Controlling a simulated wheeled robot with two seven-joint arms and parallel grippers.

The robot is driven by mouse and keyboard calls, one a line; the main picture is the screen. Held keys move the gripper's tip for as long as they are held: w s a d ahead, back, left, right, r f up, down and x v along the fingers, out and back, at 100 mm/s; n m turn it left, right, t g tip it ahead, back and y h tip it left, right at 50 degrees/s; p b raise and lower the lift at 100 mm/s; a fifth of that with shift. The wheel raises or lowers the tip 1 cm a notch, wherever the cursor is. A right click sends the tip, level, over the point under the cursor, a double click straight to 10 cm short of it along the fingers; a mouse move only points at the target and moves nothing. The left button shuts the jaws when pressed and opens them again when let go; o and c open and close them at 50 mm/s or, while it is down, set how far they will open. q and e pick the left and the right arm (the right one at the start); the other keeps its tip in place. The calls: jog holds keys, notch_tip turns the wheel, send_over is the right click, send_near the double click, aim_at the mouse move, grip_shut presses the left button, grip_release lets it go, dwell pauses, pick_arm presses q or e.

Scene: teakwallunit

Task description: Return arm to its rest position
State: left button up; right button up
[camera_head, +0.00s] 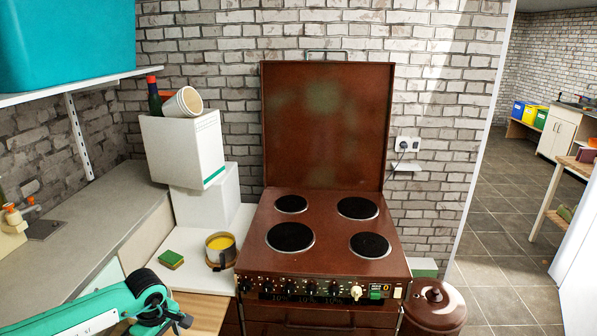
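A teal and black arm of mine (112,305) comes in from the lower left and reaches a dark round joint above the counter's front edge. Below this joint a teal part and a small dark part run down to the bottom edge of the view. I see no gripper fingers on it, so my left gripper is out of view. My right arm and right gripper are also out of view.
A brown stove (330,230) with raised lid stands at centre. Left of it are a pot with yellow contents (220,243), a green sponge (171,259) and stacked white boxes (183,148). A brown lidded bin (436,306) stands right. Open floor (510,240) lies beyond the wall.

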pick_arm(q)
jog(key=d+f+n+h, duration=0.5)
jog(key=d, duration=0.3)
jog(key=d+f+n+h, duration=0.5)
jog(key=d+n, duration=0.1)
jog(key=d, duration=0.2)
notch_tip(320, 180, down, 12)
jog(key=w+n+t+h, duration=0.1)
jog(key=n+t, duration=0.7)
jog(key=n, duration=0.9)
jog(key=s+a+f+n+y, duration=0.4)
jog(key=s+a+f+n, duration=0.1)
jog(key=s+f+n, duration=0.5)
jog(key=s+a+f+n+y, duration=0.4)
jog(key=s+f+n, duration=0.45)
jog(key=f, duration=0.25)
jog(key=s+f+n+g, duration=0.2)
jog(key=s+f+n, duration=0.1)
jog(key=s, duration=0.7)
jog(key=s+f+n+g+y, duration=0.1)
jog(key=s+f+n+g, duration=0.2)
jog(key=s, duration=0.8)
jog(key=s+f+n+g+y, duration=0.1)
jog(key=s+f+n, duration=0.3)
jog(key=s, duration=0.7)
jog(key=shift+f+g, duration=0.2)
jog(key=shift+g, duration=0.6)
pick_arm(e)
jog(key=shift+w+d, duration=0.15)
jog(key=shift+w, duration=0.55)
